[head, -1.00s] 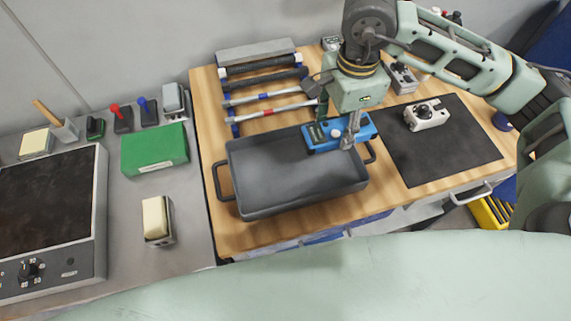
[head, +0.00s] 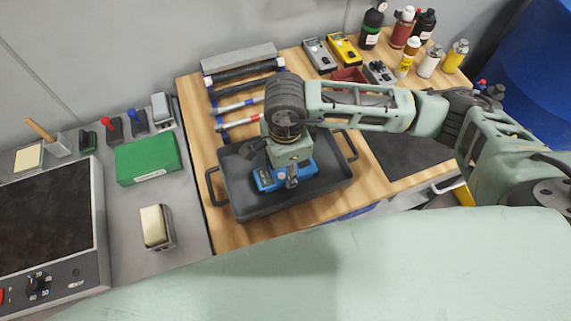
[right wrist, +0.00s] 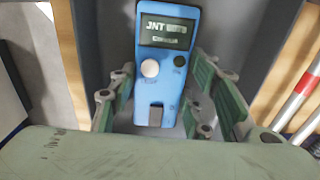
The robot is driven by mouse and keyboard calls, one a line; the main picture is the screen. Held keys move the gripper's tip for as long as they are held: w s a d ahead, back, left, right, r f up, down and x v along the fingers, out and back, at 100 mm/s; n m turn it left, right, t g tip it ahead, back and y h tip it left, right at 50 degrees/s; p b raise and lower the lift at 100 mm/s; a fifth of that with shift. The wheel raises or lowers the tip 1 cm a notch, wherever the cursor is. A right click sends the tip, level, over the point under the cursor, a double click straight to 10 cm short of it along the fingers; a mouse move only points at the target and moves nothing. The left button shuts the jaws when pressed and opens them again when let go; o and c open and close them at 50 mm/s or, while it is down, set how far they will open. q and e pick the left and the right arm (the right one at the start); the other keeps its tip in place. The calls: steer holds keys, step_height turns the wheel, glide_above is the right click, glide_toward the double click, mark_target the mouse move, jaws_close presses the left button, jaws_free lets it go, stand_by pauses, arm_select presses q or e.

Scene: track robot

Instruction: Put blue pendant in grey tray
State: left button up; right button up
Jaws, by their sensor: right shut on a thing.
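The blue pendant (head: 263,180) is a flat blue box with a dark display and a round pale knob. It is over the inside of the grey tray (head: 332,178), within its walls in the head view. I cannot tell whether it touches the tray floor. My right gripper (head: 291,178) points down and is shut on the pendant, hiding its middle. In the right wrist view the pendant (right wrist: 168,68) lies between the green-padded fingers (right wrist: 162,85), with tray grey (right wrist: 235,30) around it. My left gripper is not in view.
Rods on a rack (head: 240,85) lie behind the tray. Bottles (head: 405,60), meters (head: 343,50) and a red bin (head: 348,80) stand at the back right. A black mat (head: 408,150) is right of the tray. A green box (head: 147,158) and a hotplate (head: 45,215) are at left.

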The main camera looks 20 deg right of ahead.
mark_target(285, 170)
steer(key=shift+f, duration=0.2)
steer(key=o, duration=1.4)
steer(key=shift+r, duration=0.1)
steer(key=shift+r, duration=0.3)
step_height(285, 170, up, 12)
steer(key=b, duration=0.3)
steer(key=shift+f, duration=0.15)
